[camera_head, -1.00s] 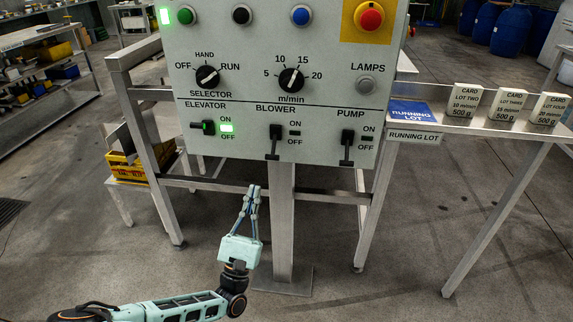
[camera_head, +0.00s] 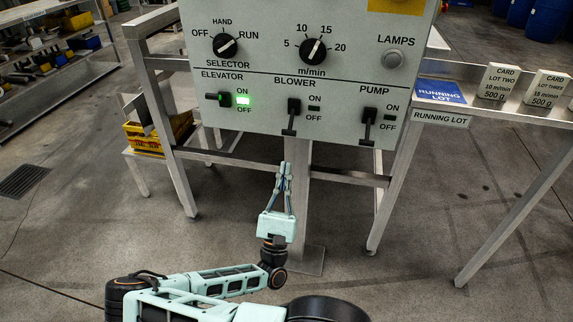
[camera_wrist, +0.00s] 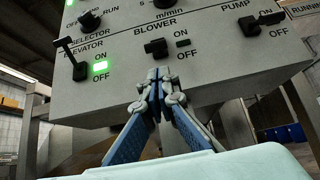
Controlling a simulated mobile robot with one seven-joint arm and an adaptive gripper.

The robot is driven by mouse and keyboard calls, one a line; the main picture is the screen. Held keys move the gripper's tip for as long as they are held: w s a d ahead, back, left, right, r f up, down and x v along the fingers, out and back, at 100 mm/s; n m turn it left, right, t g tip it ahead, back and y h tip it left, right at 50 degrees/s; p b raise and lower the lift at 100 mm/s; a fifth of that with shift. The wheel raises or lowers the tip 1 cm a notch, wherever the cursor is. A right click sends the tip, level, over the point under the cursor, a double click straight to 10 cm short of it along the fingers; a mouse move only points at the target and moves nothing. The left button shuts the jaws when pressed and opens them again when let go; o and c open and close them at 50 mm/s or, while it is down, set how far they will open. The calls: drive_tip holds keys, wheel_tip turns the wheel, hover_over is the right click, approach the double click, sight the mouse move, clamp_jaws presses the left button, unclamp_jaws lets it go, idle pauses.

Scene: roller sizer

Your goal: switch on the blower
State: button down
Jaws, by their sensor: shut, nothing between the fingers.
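The blower switch (camera_head: 291,116) is a black lever in the lower middle of the grey control panel (camera_head: 250,125). Its handle hangs down, on the OFF side, and the small lamp (camera_head: 314,109) beside it is dark. In the wrist view the blower lever (camera_wrist: 156,47) is seen from below, just beyond my fingertips. My gripper (camera_head: 285,166) is shut and empty, pointing up below the panel's lower edge, almost straight under the lever in the head view. The fingertips also show in the wrist view (camera_wrist: 160,76). They appear apart from the lever.
The elevator lever (camera_head: 220,99) at left has a lit green lamp (camera_head: 243,101). The pump lever (camera_head: 368,125) at right hangs down. A selector knob (camera_head: 226,45) and speed knob (camera_head: 314,51) sit above. Metal frame legs (camera_head: 181,185) flank the panel's post.

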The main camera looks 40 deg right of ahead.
sight(291, 122)
drive_tip(key=x, duration=0.8)
drive_tip(key=shift+g+b, duration=0.3)
drive_tip(key=shift+b, duration=0.15)
drive_tip(key=shift+a+r+p, duration=0.1)
drive_tip(key=shift+r+p, duration=0.05)
drive_tip(key=shift+p, duration=0.3)
drive_tip(key=shift+p, duration=0.5)
